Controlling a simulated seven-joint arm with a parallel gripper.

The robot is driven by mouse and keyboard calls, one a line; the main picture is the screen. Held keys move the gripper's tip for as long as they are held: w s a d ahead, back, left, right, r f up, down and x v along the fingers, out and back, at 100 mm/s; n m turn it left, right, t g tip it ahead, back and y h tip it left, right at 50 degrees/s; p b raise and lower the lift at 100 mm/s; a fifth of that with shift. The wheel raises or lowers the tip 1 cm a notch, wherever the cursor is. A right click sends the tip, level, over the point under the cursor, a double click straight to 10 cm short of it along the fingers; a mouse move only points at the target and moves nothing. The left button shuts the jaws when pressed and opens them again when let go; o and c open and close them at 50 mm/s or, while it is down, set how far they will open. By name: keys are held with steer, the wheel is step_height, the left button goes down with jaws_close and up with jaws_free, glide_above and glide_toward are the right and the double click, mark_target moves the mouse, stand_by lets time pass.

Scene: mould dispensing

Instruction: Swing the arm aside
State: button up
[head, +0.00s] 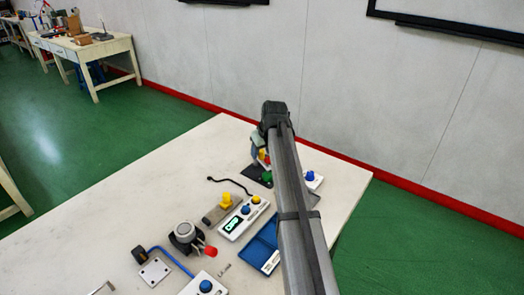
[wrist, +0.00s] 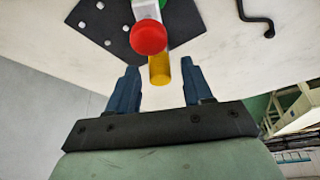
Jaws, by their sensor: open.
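My arm reaches from the bottom right of the head view to the far part of the table, with the wrist at its top end. My gripper (wrist: 159,72) is open in the wrist view, its two dark blue fingers apart with nothing held between them. A red round knob (wrist: 149,37) and a yellow cylinder (wrist: 160,70) show just beyond and between the fingertips; I cannot tell the exact gap. They stand by a dark plate with holes (wrist: 118,30). In the head view, the arm partly hides this coloured fixture (head: 263,157).
The white table (head: 130,215) holds a blue tray (head: 262,243) beside my arm, a white box with a display (head: 243,218), a yellow-handled part (head: 226,201), and a grey round device with a red knob (head: 187,234). A blue-knobbed box (head: 312,178) stands right of the arm. The table's left part is bare.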

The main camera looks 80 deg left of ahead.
jaws_close()
stand_by(0.4)
